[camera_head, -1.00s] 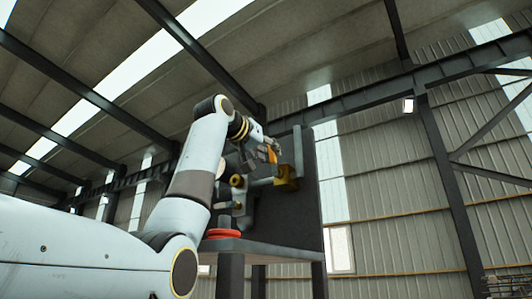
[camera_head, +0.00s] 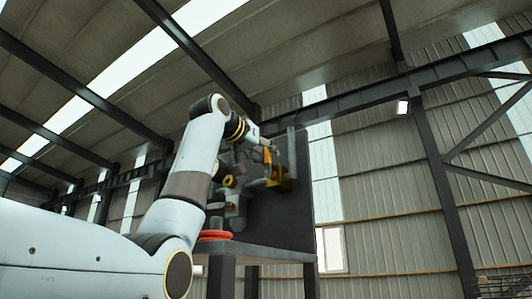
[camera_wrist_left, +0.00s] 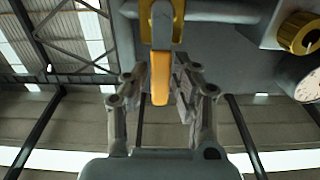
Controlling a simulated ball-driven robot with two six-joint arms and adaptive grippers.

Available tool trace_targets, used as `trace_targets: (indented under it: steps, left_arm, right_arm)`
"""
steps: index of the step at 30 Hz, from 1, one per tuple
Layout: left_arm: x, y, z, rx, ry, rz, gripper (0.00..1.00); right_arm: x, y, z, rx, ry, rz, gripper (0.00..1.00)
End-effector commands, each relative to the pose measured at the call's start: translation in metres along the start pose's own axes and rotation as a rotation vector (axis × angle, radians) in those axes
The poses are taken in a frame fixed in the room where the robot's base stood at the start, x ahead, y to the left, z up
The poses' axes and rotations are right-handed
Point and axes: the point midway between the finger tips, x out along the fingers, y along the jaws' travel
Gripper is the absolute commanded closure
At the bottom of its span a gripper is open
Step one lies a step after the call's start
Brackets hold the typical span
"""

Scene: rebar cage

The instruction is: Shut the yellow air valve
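The yellow air valve's lever (camera_head: 267,156) shows small beside my left gripper (camera_head: 257,148) in the head view. Its brass-coloured body (camera_head: 284,178) sits on a pipe at the panel. In the left wrist view the orange-yellow lever (camera_wrist_left: 160,80) hangs down from the valve, between the two fingers of my left gripper (camera_wrist_left: 160,78). The fingers are apart, with what look like narrow gaps on both sides of the lever; contact is hard to judge. My left arm hides part of the pipework. My right gripper is not in view.
A dark upright panel (camera_head: 302,215) stands behind the pipes. A red handwheel (camera_head: 214,235) lies lower, close to my arm. The wrist view shows a brass knob (camera_wrist_left: 299,33) and a pale gauge (camera_wrist_left: 308,84) at right. Space right of the panel is clear.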

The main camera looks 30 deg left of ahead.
Motion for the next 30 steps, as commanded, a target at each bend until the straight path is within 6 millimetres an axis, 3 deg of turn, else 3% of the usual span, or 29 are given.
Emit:
trace_targets:
  steps: [3, 14, 24, 30]
  left_arm:
    - [0.000, 0.000, -0.001, -0.001, 0.001, 0.000, 0.60]
    - [-0.011, 0.000, -0.001, -0.001, 0.004, 0.000, 0.60]
    - [-0.083, -0.001, -0.001, 0.000, 0.005, -0.002, 0.60]
    - [-0.112, 0.000, -0.001, 0.000, 0.003, -0.001, 0.60]
  right_arm:
    - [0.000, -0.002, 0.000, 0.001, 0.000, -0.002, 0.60]
    - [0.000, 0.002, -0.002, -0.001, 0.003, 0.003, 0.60]
    - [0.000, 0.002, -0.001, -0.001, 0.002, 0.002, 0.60]
    - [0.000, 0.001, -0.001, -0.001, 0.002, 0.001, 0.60]
